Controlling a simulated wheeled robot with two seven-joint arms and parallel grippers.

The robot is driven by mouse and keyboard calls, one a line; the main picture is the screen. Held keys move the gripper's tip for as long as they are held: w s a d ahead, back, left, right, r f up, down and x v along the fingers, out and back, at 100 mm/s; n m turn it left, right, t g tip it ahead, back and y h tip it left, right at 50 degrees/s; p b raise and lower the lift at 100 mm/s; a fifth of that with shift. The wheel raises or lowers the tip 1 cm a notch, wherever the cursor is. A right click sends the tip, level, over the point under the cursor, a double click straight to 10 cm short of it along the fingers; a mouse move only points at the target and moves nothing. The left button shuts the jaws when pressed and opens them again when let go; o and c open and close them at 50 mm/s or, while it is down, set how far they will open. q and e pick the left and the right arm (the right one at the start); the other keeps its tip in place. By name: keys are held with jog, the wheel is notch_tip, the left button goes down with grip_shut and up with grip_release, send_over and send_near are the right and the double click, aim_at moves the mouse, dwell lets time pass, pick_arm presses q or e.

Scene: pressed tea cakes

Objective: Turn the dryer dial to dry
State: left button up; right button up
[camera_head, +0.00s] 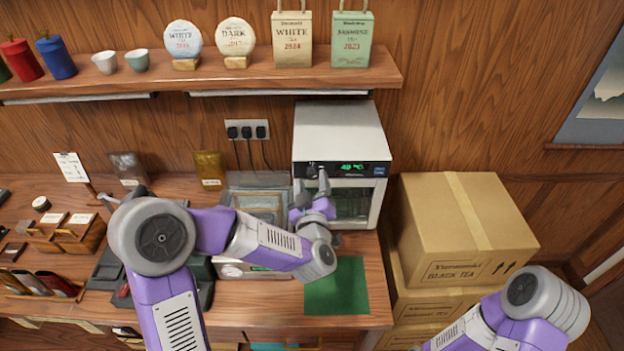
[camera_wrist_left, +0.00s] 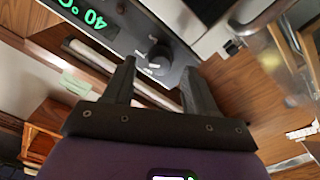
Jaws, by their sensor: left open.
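The dryer (camera_head: 340,128) is a white box with a dark front panel and green lit digits, standing at the back of the counter. Its round dark dial (camera_wrist_left: 158,58) shows in the left wrist view, with small white marks around it; I cannot read its setting for sure. In the head view the dial (camera_head: 311,170) is partly hidden by my left gripper (camera_head: 322,176). My left gripper is open in front of the panel. In the left wrist view its fingers (camera_wrist_left: 159,68) stand either side of the dial; contact is unclear. My right gripper is out of view; only its arm shows at bottom right.
Stacked cardboard boxes (camera_head: 465,230) stand right of the dryer. A green mat (camera_head: 338,287) lies on the counter in front. A wooden shelf (camera_head: 200,82) with tea cakes and bags runs above. Trays and small items fill the counter's left side.

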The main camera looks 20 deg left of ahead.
pick_arm(q)
jog(key=shift+w+a, duration=0.2)
jog(key=shift+w, duration=0.4)
jog(key=c, duration=1)
jog(key=shift+c, duration=0.2)
